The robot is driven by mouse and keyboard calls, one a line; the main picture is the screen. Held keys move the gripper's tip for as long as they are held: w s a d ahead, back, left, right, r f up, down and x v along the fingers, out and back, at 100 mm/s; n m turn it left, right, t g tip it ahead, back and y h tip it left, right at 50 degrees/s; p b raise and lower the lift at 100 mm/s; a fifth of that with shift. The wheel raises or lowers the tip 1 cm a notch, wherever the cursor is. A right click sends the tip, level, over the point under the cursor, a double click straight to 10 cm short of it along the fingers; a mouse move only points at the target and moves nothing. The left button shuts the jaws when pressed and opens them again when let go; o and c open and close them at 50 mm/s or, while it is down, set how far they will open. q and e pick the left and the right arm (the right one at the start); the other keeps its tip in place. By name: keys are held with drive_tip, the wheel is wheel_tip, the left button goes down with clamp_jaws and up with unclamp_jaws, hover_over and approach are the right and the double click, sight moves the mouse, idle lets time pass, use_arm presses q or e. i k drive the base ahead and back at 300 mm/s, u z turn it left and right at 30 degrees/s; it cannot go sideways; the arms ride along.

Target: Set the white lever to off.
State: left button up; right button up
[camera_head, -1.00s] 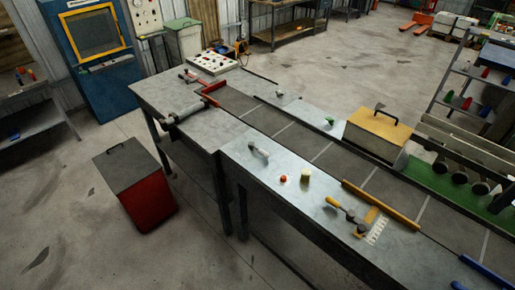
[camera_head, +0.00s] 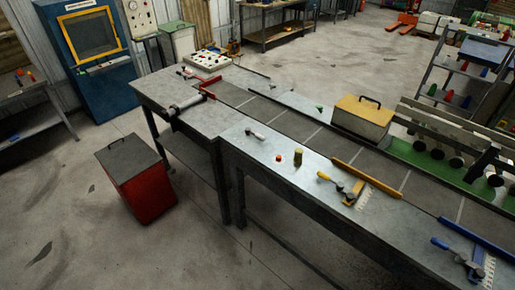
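A small lever with a pale, whitish handle (camera_head: 255,134) is mounted on the near metal strip of the long table, left of a red button. Its handle lies low, slanting toward the upper left; any on or off marking is too small to read. A yellow-handled lever (camera_head: 340,185) and a blue-handled lever (camera_head: 455,252) stand further right along the same strip, each beside a pale marked plate. Neither of my grippers is in view.
The long table (camera_head: 240,150) has a dark belt down its middle. A red button (camera_head: 278,158) and a brownish cylinder (camera_head: 298,158) sit near the pale lever. A yellow-lidded box (camera_head: 362,116) stands across the belt. A red bin (camera_head: 138,182) stands on the floor at left; the near floor is clear.

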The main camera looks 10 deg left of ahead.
sight(248, 131)
drive_tip(key=k, duration=0.65)
drive_tip(key=u, duration=0.75)
drive_tip(key=i, duration=1.35)
drive_tip(key=z, duration=0.45)
